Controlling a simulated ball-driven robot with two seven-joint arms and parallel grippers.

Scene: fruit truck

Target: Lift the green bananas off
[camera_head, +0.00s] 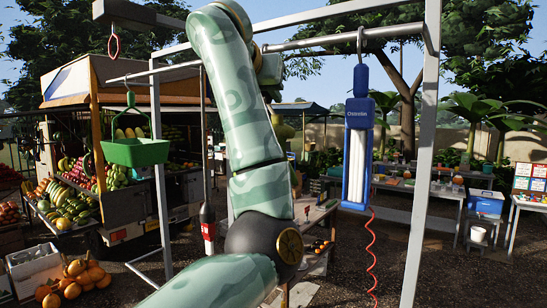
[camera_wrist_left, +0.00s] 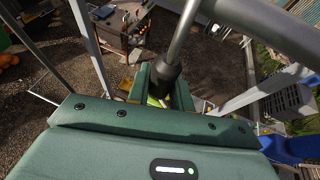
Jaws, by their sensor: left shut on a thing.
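My left gripper (camera_head: 268,68) is raised close under the upper rail in the head view, partly behind my own arm. In the left wrist view its green fingers (camera_wrist_left: 160,85) are shut, with a small yellow-green part of the green bananas (camera_wrist_left: 155,102) showing between them. Most of the bunch is hidden by the gripper. A grey rod with a black end (camera_wrist_left: 166,73) comes down over the fingers; I cannot tell whether it touches the bananas. An olive-green shape (camera_head: 285,130) shows just right of my arm, too small to make out. My right gripper is in neither view.
A metal frame with posts (camera_head: 425,150) and rails surrounds the arm. A fruit stand, a crate (camera_head: 35,270) and pumpkins (camera_head: 75,278) are left.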

